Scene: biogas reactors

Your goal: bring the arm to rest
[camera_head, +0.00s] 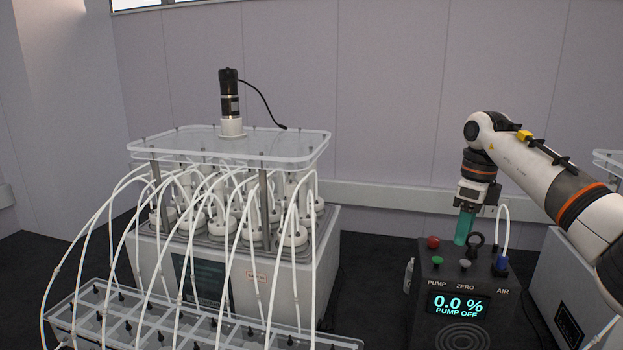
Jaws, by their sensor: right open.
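My right arm comes in from the right, with its wrist bent down. My right gripper (464,228) points down above the back of the dark pump box (470,318), near the red button (433,242). Its greenish fingers show close together from this angle, with nothing seen between them. Whether the fingertips touch the box cannot be told. My left gripper does not show.
The box has a green button, a white button and a display reading 0.0 %, PUMP OFF. A white tube rises from its blue fitting (501,265). The reactor bath (320,262) with tubes and motor (229,92) stands left. A white unit (562,285) stands right.

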